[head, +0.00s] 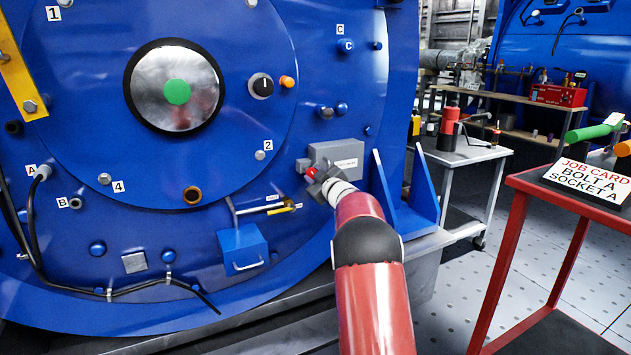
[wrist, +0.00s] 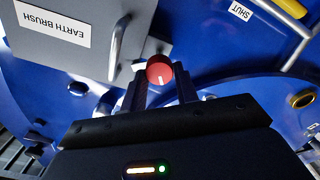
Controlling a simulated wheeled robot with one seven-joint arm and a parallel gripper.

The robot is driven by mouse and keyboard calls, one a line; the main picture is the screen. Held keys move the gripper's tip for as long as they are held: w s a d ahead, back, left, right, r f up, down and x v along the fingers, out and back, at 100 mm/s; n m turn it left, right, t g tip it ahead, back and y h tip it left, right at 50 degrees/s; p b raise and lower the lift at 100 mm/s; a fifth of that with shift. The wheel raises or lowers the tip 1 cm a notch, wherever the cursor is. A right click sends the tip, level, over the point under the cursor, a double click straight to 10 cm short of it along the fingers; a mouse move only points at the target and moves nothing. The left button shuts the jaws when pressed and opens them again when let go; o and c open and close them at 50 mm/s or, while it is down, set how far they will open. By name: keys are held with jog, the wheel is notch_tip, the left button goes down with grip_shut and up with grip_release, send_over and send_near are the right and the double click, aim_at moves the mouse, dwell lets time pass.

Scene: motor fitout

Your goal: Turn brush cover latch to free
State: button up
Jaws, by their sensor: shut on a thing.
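The grey brush cover (head: 340,151) is a box on the blue motor face. In the wrist view the cover (wrist: 90,15) appears upside down, with an "EARTH BRUSH" label and a metal handle (wrist: 118,48). The latch is a red round knob (head: 311,172) at the cover's lower left edge in the head view. In the wrist view the knob (wrist: 160,69) sits between my fingertips, with a white mark pointing down in the picture. My gripper (head: 318,181) is shut on this knob. The knob's sides are partly hidden by the fingers.
A yellow-handled lever (head: 283,209) by a "SHUT" label (wrist: 241,11) is left of the cover, above a blue box (head: 242,250). A blue bracket (head: 410,200) stands close to the right of my arm. A red-framed table (head: 515,182) holds a job card (head: 590,182). Floor between the tables is clear.

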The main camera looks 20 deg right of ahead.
jog(key=n+b, duration=0.2)
jog(key=n, duration=0.1)
jog(key=n+b, duration=0.1)
jog(key=n, duration=0.3)
jog(key=n+b, duration=0.2)
jog(key=n, duration=0.2)
jog(key=shift+a+f+b, duration=0.1)
jog(key=shift+f+b, duration=0.15)
jog(key=shift+b, duration=0.05)
dwell(0.4)
jog(key=o, duration=1)
jog(key=shift+c, duration=0.2)
jog(key=s+b, duration=0.1)
jog(key=s, duration=0.6)
jog(key=shift+s, duration=0.4)
